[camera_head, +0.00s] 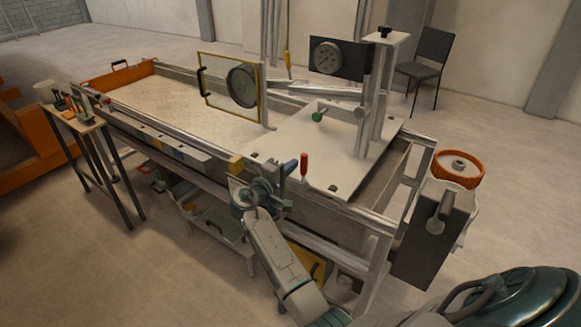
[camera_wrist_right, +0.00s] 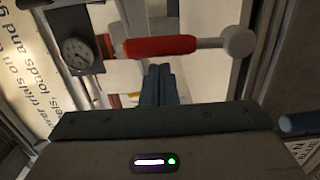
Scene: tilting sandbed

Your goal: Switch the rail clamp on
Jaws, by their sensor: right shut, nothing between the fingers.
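A red-handled lever (camera_head: 304,167) stands upright at the front rail of the sandbed; it looks like the rail clamp's handle. In the right wrist view the red handle (camera_wrist_right: 160,46) lies across the picture, with a pale round knob at its right end. My right gripper (camera_head: 289,168) is at the front rail, just left of the red handle. Its blue-grey fingers (camera_wrist_right: 160,84) are together and empty, and appear just below the handle in the wrist view. I cannot tell whether they touch it. The clamp's base is mostly hidden. My left gripper is out of view.
A yellow block (camera_head: 235,164) sits on the front rail (camera_head: 160,131) left of my gripper. A grey box (camera_head: 432,235) with a lever hangs at the right end. A tool stand (camera_head: 80,122) is at left.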

